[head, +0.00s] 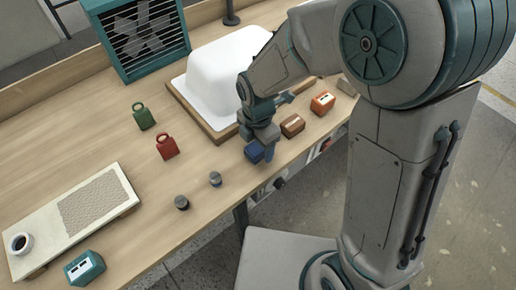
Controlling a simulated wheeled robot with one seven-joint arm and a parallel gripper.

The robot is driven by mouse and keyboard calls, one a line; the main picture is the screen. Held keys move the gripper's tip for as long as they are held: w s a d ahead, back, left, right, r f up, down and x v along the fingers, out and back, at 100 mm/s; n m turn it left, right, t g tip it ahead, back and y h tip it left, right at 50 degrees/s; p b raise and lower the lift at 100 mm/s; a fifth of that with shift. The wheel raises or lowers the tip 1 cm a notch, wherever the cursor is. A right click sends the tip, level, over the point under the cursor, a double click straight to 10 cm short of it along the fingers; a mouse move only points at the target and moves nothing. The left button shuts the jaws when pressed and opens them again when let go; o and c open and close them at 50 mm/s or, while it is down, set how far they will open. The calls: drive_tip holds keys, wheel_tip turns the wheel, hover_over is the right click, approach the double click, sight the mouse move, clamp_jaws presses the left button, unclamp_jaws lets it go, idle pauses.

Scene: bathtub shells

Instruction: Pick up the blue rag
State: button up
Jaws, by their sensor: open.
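A small dark blue block-like item (255,152), which I take for the folded blue rag, is near the front edge of the wooden table. My gripper (264,147) reaches down right at it, with its fingers beside and partly over it. The gripper is open. The gripper hides part of the blue item, and I cannot tell whether the fingers touch it.
A white tub shell (222,72) on a wooden board (196,121) stands just behind. Brown (292,126) and orange (323,103) blocks sit to the right. Grey cylinders (215,179) and red (166,146) and green (143,116) weights are left. The table's middle left is clear.

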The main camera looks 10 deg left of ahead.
drive_tip(key=shift+f, duration=0.6)
drive_tip(key=c, duration=1.1)
drive_tip(key=shift+o, duration=0.2)
